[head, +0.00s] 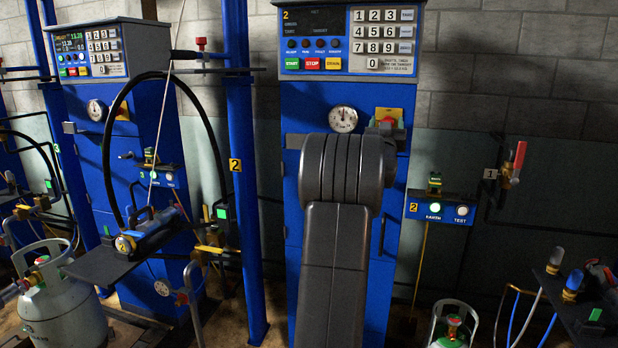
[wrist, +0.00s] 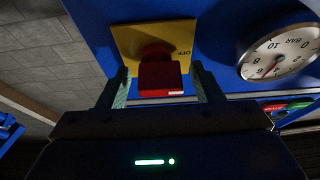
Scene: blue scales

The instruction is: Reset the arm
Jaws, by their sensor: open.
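My gripper (wrist: 161,75) is open in the wrist view, with one finger on each side of a red square knob (wrist: 160,79). I see nothing gripped; whether the fingers touch the knob I cannot tell. The knob sits on a yellow plate (wrist: 128,38) on a blue cabinet face. In the head view my dark arm (head: 335,260) rises in front of the blue cabinet (head: 393,240) marked 2. It hides most of my gripper there. The red knob (head: 388,122) and the yellow plate (head: 397,112) show just above the arm's right end.
A round gauge (head: 343,118) is left of the knob; in the wrist view the gauge (wrist: 283,52) is right. A blue post (head: 240,180) and hose stand (head: 145,240) are left. A lit box (head: 441,209), red-handled valve (head: 515,162) and gas cylinder (head: 453,330) are right.

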